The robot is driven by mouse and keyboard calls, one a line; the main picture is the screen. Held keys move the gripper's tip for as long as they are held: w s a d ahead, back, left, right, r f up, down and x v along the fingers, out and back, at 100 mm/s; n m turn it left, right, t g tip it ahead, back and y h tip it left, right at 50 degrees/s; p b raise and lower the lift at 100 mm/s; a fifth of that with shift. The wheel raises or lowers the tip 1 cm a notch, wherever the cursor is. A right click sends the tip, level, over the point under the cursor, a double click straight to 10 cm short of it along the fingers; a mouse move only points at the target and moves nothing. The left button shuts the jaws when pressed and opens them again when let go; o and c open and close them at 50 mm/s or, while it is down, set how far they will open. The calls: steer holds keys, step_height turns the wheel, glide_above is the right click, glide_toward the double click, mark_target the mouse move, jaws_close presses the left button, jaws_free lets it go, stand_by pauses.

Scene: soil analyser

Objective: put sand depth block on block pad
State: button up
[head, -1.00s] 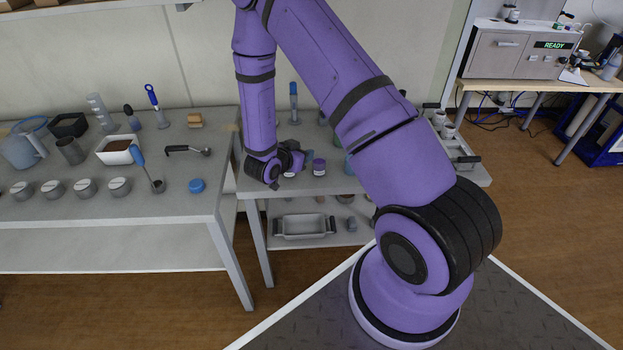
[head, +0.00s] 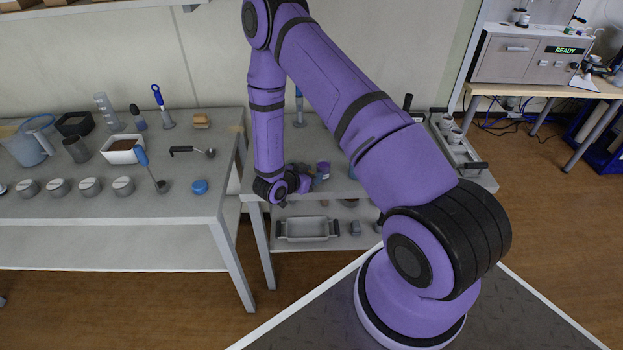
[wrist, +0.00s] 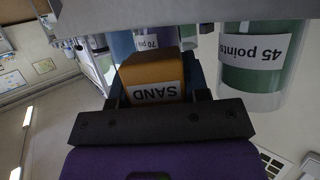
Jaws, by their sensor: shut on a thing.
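In the wrist view, which is upside down, an orange-yellow block (wrist: 150,72) with a white SAND label sits between the dark fingers of my gripper (wrist: 157,84). My gripper is shut on it. In the head view my gripper (head: 298,184) is at the front edge of the right-hand bench, below and behind my arm, and the block cannot be made out there. I cannot pick out the block pad in either view; my arm hides part of the bench.
A green cylinder (wrist: 262,62) labelled 45 points stands close beside my gripper. A purple-topped jar (head: 323,169) stands just behind it. A grey tray (head: 307,229) lies on the shelf below. A rack with cups (head: 460,148) stands at the bench's right end.

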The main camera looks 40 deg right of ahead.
steer(key=shift+f, duration=0.85)
steer(key=shift+f, duration=0.15)
steer(key=o, duration=0.7)
steer(key=shift+c, duration=0.2)
